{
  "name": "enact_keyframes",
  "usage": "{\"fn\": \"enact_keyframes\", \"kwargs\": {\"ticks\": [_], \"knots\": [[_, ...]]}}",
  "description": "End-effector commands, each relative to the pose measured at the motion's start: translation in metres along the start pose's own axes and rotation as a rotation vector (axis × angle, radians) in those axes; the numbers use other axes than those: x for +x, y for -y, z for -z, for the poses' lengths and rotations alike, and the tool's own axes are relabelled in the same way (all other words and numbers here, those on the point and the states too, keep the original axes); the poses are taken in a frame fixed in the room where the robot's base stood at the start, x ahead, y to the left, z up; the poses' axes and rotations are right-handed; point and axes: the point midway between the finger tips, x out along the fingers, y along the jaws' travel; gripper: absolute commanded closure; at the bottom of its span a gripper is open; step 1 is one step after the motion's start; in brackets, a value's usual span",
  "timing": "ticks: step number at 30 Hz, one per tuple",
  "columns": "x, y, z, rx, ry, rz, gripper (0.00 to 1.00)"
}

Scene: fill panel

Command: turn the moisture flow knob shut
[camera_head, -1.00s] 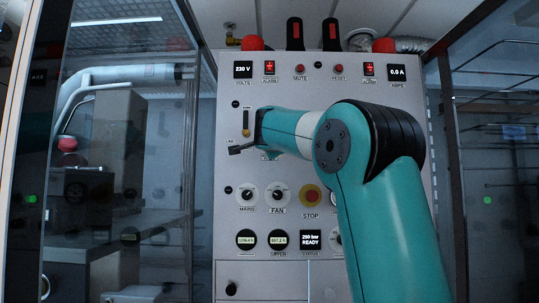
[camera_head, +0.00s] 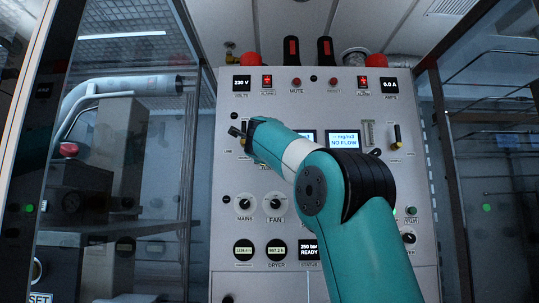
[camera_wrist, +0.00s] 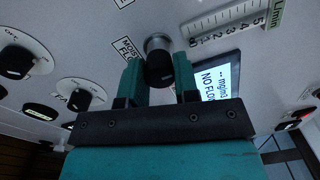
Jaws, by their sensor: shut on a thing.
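In the wrist view the moisture flow knob (camera_wrist: 159,68), black with a metal collar, sticks out of the grey panel. A partly hidden "MOIS… FLO…" label (camera_wrist: 127,50) is beside it. My gripper (camera_wrist: 160,80) is shut on the knob, one teal finger on each side. A blue-white display (camera_wrist: 217,78) reading "mg/m3 NO FLOW" is right of the knob; it also shows in the head view (camera_head: 345,140). An L/min flow scale (camera_wrist: 232,24) is above it. In the head view my arm covers the knob.
The knob labelled FAN (camera_head: 275,203) and the MAINS knob (camera_head: 244,204) are on the lower left of the panel. A handle (camera_head: 397,136) stands out at the right. Glass walls flank the panel.

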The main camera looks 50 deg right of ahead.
Motion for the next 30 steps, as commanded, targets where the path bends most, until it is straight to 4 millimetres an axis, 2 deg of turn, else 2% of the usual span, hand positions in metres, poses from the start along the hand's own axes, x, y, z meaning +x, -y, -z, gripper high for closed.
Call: {"fn": "enact_keyframes", "kwargs": {"ticks": [1, 17, 18, 21, 30], "knots": [[-0.0019, 0.0064, -0.0019, 0.013, 0.008, 0.017, 0.95], [-0.002, 0.0077, -0.0024, 0.036, 0.008, 0.018, 0.95], [-0.002, 0.0078, -0.0024, 0.036, 0.008, 0.018, 0.67], [-0.0018, 0.007, -0.0021, 0.036, 0.007, 0.016, 0.46], [-0.0026, 0.0037, 0.0, 0.034, 0.003, 0.009, 0.46]]}}
